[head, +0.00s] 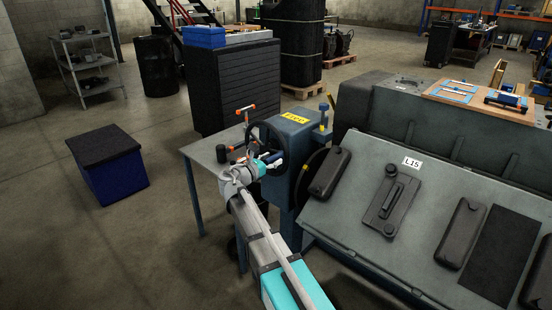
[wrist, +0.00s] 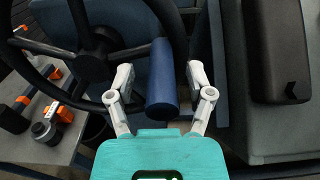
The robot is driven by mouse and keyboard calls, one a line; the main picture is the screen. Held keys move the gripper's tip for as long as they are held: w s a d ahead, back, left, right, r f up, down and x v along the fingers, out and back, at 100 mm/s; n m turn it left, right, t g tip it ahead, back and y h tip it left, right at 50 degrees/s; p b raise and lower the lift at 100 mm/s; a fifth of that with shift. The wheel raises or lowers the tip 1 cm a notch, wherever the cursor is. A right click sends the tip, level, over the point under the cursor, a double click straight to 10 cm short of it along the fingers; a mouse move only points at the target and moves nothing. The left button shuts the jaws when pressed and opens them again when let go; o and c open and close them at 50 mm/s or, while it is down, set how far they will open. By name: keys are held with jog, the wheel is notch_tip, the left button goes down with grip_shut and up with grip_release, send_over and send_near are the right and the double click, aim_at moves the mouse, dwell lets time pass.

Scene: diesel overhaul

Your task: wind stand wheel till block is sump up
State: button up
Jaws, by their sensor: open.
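The stand wheel (head: 281,138), a dark spoked handwheel, is on the blue stand gearbox (head: 297,150) with a yellow label. In the wrist view the wheel (wrist: 98,45) fills the upper left, and its blue handle (wrist: 162,85) points toward me. My gripper (wrist: 160,76) is open, with one finger on each side of the handle and gaps visible. In the head view my gripper (head: 264,163) is at the wheel's lower side. The large grey block (head: 357,165) lies to the right, its sloping side carrying dark covers and an L15 label. Its underside is hidden.
A small grey table (head: 205,154) left of the wheel holds orange-and-black tools (wrist: 52,122). A blue box with a dark top (head: 112,175) stands on the floor at left. A black drawer cabinet (head: 235,85) stands behind. Floor at lower left is clear.

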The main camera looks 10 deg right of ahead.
jog(key=shift+x, duration=0.8)
